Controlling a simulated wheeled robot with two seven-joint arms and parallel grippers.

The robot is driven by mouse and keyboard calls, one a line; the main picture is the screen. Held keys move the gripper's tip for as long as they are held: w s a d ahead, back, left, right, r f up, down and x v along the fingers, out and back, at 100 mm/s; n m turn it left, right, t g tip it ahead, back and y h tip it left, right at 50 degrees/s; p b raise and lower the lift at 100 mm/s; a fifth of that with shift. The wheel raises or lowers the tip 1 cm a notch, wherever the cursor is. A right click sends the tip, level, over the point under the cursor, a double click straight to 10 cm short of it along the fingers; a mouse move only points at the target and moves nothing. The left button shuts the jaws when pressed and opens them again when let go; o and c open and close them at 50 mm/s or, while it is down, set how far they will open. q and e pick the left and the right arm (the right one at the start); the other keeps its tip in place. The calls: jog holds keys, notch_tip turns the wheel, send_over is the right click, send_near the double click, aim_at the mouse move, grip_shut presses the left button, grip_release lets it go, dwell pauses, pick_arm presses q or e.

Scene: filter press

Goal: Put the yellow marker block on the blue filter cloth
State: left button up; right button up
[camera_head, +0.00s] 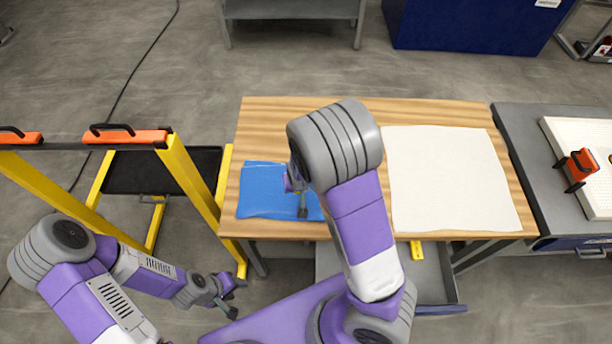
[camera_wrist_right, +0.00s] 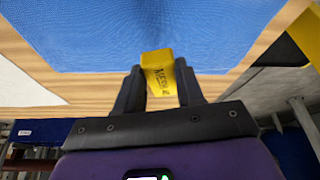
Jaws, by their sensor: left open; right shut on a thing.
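The yellow marker block (camera_wrist_right: 159,74) is held between the two fingertips of my right gripper (camera_wrist_right: 159,88), with dark lettering on its face. The blue filter cloth (camera_head: 262,204) lies on the left part of the wooden table and fills the upper part of the right wrist view (camera_wrist_right: 150,30). In the head view my right gripper (camera_head: 303,205) is over the cloth, and the block is hidden there. I cannot tell whether the block touches the cloth. My left gripper (camera_head: 232,296) is open and empty, low in front of the table.
A white cloth (camera_head: 450,180) covers the right of the wooden table (camera_head: 300,110). A grey cart (camera_head: 540,150) with an orange clamp-like item (camera_head: 580,165) stands to the right. A drawer (camera_head: 435,285) sits under the table.

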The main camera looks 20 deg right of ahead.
jog(key=shift+w+d+r+m+h+p, duration=0.15)
jog(key=shift+w+d+r+m+p, duration=0.2)
jog(key=shift+p, duration=0.3)
jog(key=shift+w+d+r+m+h+p, duration=0.15)
jog(key=shift+d+r+m+p, duration=0.15)
jog(key=shift+r+m+p, duration=0.25)
jog(key=shift+w+d+f+p, duration=0.1)
jog(key=shift+w+d+p, duration=0.15)
jog(key=shift+p, duration=0.1)
jog(key=shift+d+f+m, duration=0.1)
jog(key=shift+f+m, duration=0.2)
jog(key=shift+f, duration=0.05)
notch_tip(320, 180, down, 6)
jog(key=shift+w+r+b, duration=0.15)
jog(key=shift+b, duration=0.55)
notch_tip(320, 180, down, 4)
jog(key=shift+r, duration=0.25)
jog(key=shift+f+b, duration=0.3)
pick_arm(q)
notch_tip(320, 180, up, 2)
jog(key=shift+s+r, duration=0.1)
jog(key=shift+r, duration=0.15)
